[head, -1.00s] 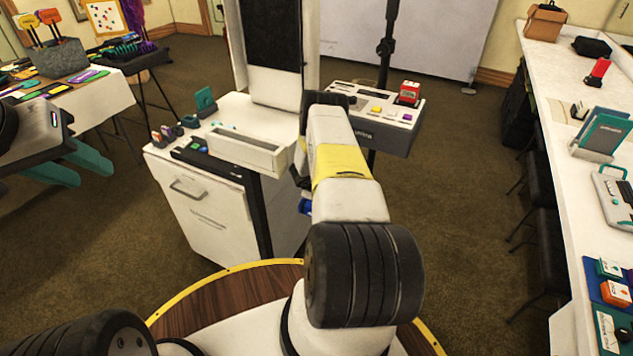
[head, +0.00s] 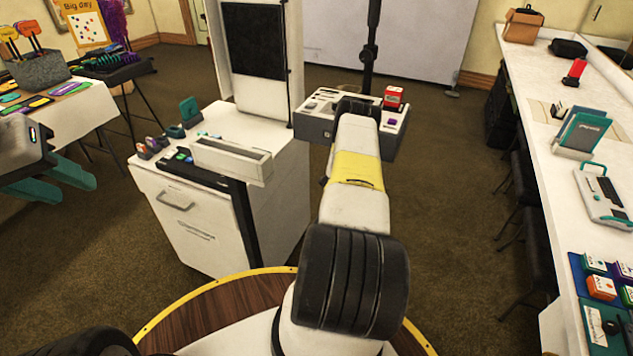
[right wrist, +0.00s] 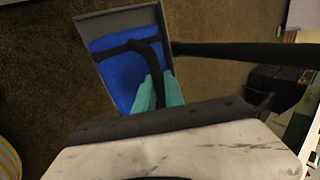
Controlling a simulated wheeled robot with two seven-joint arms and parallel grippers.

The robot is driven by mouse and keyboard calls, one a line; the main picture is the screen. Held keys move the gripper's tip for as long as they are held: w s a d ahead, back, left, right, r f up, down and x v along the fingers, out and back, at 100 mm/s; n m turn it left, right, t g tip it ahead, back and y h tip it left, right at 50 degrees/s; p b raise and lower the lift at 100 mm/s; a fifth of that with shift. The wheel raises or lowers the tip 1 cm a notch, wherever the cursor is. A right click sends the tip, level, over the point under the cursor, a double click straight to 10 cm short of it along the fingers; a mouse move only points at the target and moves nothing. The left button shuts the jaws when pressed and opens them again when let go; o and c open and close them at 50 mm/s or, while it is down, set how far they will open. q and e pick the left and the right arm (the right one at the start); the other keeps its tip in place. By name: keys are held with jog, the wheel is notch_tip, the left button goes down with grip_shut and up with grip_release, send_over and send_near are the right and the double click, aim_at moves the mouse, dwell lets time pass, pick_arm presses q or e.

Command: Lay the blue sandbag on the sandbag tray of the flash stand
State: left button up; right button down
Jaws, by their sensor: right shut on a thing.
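The blue sandbag (right wrist: 122,75) shows in the right wrist view, with black straps across it. It lies within the outline of the grey sandbag tray (right wrist: 117,20); whether it rests on the tray or hangs just above it, I cannot tell. My right gripper (right wrist: 162,92) has its teal fingers shut on the bag's black strap. In the head view my right arm hides this gripper, the bag and the tray. The flash stand's black pole (head: 371,45) rises behind a grey button console. My left gripper (head: 62,182) is open and empty at the left, away from the bag.
The console (head: 317,128) with a red box (head: 393,98) stands just beyond my right arm. A white cabinet (head: 190,222) stands left of it. A long white counter (head: 545,150) runs along the right, with chairs under it. Carpet is clear between arm and counter.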

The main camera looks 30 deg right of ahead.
jog(key=shift+w+f, duration=0.15)
jog(key=shift+f, duration=1.4)
jog(key=c, duration=1.4)
grip_release()
jog(key=shift+f, duration=0.2)
jog(key=shift+c, duration=0.2)
jog(key=shift+a+r, duration=0.1)
jog(key=shift+s+a+r, duration=0.1)
jog(key=shift+s+r, duration=0.15)
jog(key=shift+r, duration=0.05)
jog(key=v, duration=1.1)
jog(key=shift+s+a+r, duration=0.1)
jog(key=shift+s, duration=0.05)
